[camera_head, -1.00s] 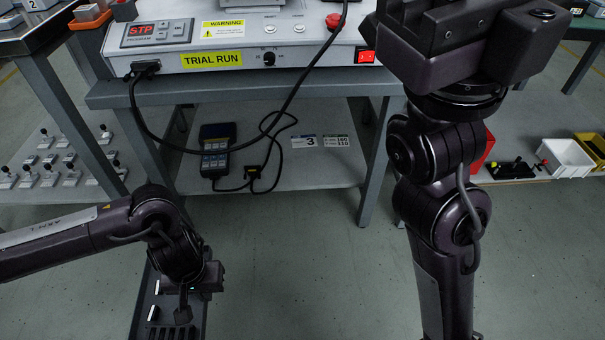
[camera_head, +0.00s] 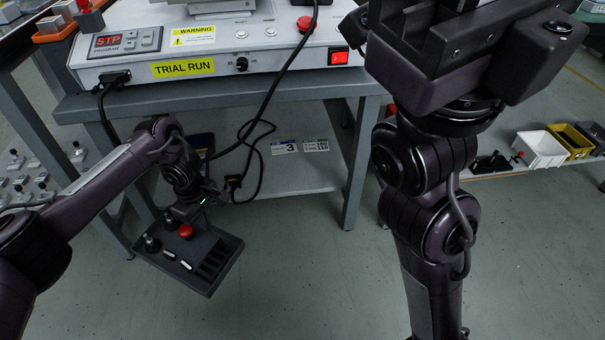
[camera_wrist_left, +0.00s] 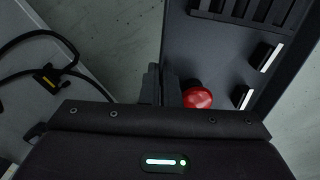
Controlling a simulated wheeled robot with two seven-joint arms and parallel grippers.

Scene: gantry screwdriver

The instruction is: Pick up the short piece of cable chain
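I cannot clearly pick out a short piece of cable chain. A dark tray (camera_head: 190,286) hangs at the lower left, tilted, in front of the bench. It holds a red round-topped part (camera_head: 186,231), white-faced bars (camera_head: 177,260) and a dark ribbed row (camera_head: 214,260); I cannot tell whether that row is chain or slots. My left gripper (camera_head: 187,212) is at the tray's edge. In the left wrist view its fingers (camera_wrist_left: 162,86) sit on either side of the tray's wall and look shut on it. My right gripper (camera_head: 450,35) is large at the upper right; its fingertips are not clear.
A grey bench (camera_head: 200,97) carries a white control box (camera_head: 260,60) with a black cable (camera_head: 272,95). A lower shelf (camera_head: 300,172) is beneath. White (camera_head: 541,150) and yellow (camera_head: 571,139) bins stand at right. The floor at lower middle is clear.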

